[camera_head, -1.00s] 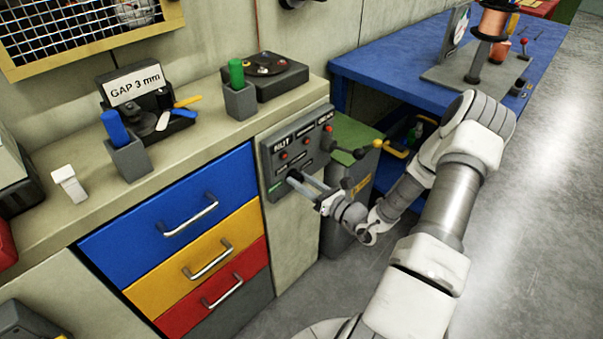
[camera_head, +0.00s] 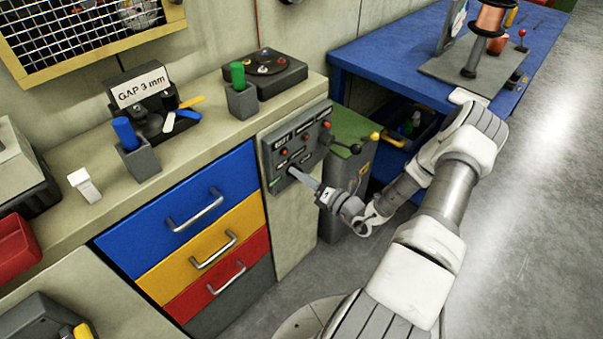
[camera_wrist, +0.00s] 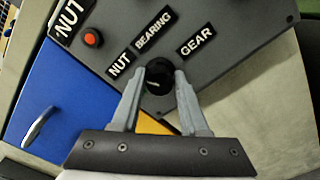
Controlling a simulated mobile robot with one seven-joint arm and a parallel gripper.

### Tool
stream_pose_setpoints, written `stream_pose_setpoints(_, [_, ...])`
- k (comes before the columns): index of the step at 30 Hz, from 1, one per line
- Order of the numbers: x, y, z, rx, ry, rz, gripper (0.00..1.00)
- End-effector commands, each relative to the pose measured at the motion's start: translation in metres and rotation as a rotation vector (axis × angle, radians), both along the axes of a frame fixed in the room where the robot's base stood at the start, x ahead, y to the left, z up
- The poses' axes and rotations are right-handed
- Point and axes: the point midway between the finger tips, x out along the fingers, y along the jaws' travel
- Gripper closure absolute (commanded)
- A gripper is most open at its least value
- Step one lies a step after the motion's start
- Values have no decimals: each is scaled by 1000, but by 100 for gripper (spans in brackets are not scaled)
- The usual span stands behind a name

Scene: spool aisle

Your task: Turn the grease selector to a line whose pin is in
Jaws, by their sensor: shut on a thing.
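The grey selector panel (camera_head: 270,160) is on the front of the counter, right of the drawers. It carries label plates and red pins or buttons. In the wrist view the panel (camera_wrist: 225,70) shows plates reading NUT, BEARING and GEAR, a larger NUT plate (camera_wrist: 70,17), and one red round piece (camera_wrist: 92,38). A black round knob (camera_wrist: 159,72) sits below the plates. My gripper (camera_wrist: 160,82) is shut on this knob, one finger on each side, and hides part of it. In the head view my gripper (camera_head: 300,177) reaches the panel's lower part. Where the knob points is unclear.
Blue, yellow and red drawers (camera_head: 212,255) with bar handles are left of the panel. A green-topped cabinet (camera_head: 350,140) and levers stand close to its right. The counter holds a GAP 3 mm sign (camera_head: 139,87) and holders. Open floor (camera_head: 540,200) lies right.

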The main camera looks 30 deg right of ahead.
Motion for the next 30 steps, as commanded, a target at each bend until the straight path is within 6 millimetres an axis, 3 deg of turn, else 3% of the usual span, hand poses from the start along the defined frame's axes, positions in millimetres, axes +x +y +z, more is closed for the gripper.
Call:
stream_pose_setpoints(12, [-1, 0, -1, 6, 4, 0, 100])
stream_pose_setpoints(13, [-1, 0, -1, 6, 4, 0, 52])
stream_pose_setpoints(17, [0, 0, -1, 6, 4, 0, 29])
stream_pose_setpoints(30, [-9, -4, 0, 5, 3, -1, 26])
